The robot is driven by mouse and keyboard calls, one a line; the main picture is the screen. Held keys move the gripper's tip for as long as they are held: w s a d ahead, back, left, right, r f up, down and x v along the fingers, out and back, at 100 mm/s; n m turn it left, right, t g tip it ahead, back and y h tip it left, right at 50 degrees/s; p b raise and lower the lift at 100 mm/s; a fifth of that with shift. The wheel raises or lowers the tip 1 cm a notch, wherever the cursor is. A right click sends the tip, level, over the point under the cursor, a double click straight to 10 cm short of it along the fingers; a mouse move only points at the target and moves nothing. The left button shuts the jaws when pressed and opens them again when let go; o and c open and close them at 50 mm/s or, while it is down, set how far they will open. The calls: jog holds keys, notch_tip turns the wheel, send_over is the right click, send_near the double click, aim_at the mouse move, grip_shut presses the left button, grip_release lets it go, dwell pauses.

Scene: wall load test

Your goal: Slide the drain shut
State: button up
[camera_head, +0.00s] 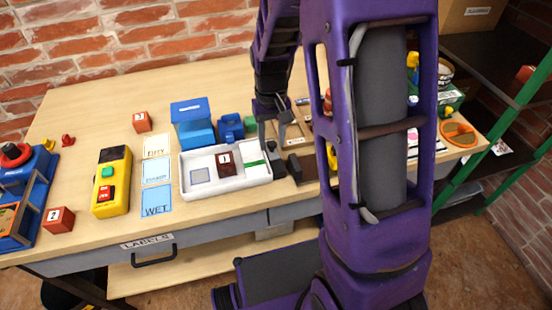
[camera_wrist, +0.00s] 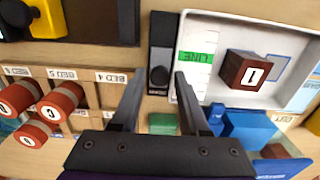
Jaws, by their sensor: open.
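A dark slider track (camera_wrist: 163,32) with a round black knob (camera_wrist: 159,76) runs beside the white tray in the wrist view; I take it to be the drain slide. A small label at the knob's end is too small to read. In the head view the dark slider (camera_head: 277,164) stands at the tray's right end. My gripper (camera_wrist: 159,78) is open and empty, its fingertips on either side of the knob in the wrist view; contact cannot be told. In the head view my gripper (camera_head: 273,143) points down at the slider. The white tray (camera_head: 236,183) holds a brown block marked 1 (camera_head: 224,163).
A green strip marked LINE (camera_wrist: 196,62) lies in the tray near the slider. Blue bins (camera_head: 196,132) and a green block (camera_wrist: 163,123) stand behind. Labelled bed slots with red cylinders (camera_wrist: 62,97) lie left in the wrist view. A yellow button box (camera_head: 111,182) stands left.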

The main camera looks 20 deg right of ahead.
aim_at(272, 143)
jog(key=shift+r+p, duration=2.4)
jog(key=shift+r, duration=0.9)
